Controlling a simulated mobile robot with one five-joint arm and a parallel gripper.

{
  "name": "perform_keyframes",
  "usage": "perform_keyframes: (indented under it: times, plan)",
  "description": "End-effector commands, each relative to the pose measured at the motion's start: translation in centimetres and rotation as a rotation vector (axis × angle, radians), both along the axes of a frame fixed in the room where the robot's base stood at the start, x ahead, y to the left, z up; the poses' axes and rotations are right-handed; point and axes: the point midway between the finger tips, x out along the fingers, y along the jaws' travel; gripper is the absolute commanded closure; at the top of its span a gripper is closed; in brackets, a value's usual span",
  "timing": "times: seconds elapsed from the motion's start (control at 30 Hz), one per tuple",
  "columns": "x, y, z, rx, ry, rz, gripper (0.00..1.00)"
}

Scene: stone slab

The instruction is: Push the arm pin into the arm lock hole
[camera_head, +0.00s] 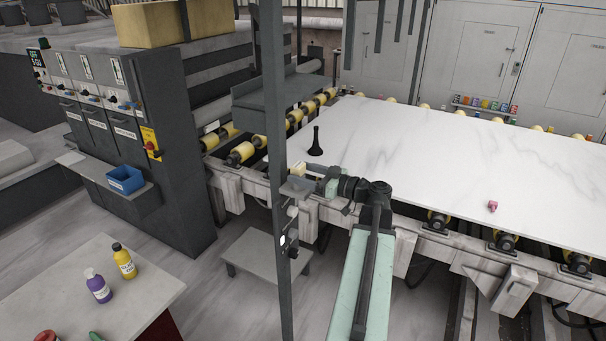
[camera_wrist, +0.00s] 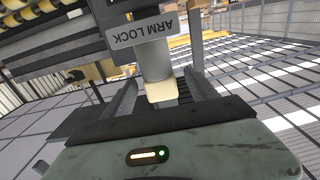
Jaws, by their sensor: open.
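A label plate reading ARM LOCK (camera_wrist: 140,31) shows upside down at the top of the wrist view. Below it a grey cylinder with a cream end (camera_wrist: 160,91), which looks like the arm pin, points toward my gripper. My gripper (camera_wrist: 163,88) is open, with one finger on each side of the cream end and gaps visible. In the head view my gripper (camera_head: 308,183) is at the dark upright post (camera_head: 275,120), beside a small cream piece (camera_head: 298,169). The lock hole is not visible. How deep the pin sits cannot be told.
A white stone slab (camera_head: 450,150) lies on yellow rollers to the right, with a black cone-shaped object (camera_head: 315,143) and a small pink item (camera_head: 493,206) on it. A grey control cabinet (camera_head: 165,150) stands left. A table with bottles (camera_head: 124,261) is at lower left.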

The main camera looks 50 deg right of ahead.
Motion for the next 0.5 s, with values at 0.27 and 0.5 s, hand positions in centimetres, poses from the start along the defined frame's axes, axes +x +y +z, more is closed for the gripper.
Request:
perform_keyframes:
  times: [0.27, 0.5]
  plan:
    - [-4.5, -1.1, 0.0, 0.0, -0.001, -0.004, 0.33]
    - [-7.4, -1.7, 0.0, 0.0, -0.001, -0.001, 0.33]
